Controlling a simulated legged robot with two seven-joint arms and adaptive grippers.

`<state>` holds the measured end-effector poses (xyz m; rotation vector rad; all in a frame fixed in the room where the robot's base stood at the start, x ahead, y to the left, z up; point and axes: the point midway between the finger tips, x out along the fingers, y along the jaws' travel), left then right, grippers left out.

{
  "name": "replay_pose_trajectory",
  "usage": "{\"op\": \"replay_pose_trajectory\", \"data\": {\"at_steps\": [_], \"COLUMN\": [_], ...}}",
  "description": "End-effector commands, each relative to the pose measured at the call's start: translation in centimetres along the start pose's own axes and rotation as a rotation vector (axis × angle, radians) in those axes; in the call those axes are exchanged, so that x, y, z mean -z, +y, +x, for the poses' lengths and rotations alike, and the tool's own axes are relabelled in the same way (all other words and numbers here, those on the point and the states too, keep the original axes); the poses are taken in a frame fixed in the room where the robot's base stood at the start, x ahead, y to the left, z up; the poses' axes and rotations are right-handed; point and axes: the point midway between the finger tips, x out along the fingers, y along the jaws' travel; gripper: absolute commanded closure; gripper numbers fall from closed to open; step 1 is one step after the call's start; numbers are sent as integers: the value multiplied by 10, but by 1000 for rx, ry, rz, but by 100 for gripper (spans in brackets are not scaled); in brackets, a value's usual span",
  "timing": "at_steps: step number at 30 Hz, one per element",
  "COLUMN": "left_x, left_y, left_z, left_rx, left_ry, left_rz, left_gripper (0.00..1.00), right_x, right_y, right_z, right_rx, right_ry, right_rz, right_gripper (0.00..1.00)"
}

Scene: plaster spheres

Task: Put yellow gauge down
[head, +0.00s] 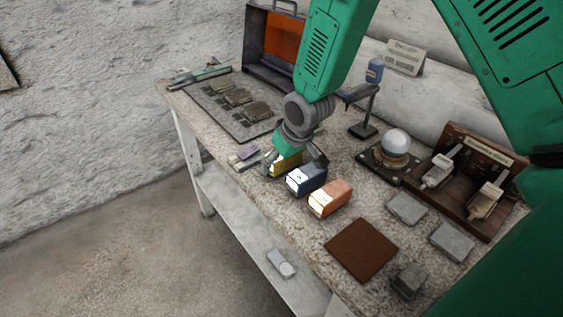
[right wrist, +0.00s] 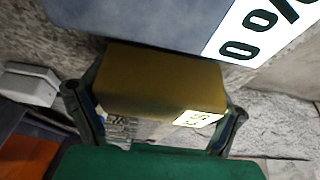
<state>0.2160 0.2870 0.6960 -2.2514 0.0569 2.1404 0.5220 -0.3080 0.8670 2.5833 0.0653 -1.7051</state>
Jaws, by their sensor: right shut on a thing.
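The yellow gauge (head: 287,167) is a small block with a white label, at the bench's front edge, left of the blue gauge (head: 306,179). My right gripper (head: 296,158) reaches down over it and is shut on it. In the right wrist view the yellow gauge (right wrist: 165,80) sits between the two fingers (right wrist: 158,118), its label partly showing. I cannot tell whether its underside touches the bench. The blue gauge also shows large and close in that view (right wrist: 140,20). My left gripper is not in view.
An orange gauge (head: 330,199) stands right of the blue one. Left of the gripper lie small pieces, including a purple one (head: 248,153). A dark mat (head: 236,115) holds several blocks. A brown pad (head: 361,250) is bare. A white sphere (head: 396,142) sits on a stand.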

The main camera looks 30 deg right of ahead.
Motion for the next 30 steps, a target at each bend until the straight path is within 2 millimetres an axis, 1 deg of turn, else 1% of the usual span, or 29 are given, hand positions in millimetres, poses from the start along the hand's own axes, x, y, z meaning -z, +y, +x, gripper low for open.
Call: {"op": "replay_pose_trajectory", "data": {"at_steps": [1, 6, 7, 8, 17, 20, 23, 30], "left_x": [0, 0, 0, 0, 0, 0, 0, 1], "left_y": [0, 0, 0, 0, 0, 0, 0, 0], "left_z": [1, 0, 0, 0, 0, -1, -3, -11], "left_rx": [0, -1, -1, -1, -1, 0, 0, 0], "left_ry": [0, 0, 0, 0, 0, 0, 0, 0], "left_rz": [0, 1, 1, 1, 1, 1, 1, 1], "left_gripper": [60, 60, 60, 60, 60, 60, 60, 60], "right_x": [-2, -2, -2, -2, -1, 0, 0, 0], "right_y": [1, 3, 2, 2, -2, -2, 0, 2], "right_z": [5, 4, 4, 4, 2, -5, -20, -72], "right_rx": [1, 2, 2, 1, -3, -3, -1, 1], "right_ry": [0, 2, 1, 1, 1, 2, 4, 5], "right_rz": [1, 2, 2, 2, -1, 0, 0, 2], "right_gripper": [40, 40, 10, 0, 0, 0, 0, 0]}}
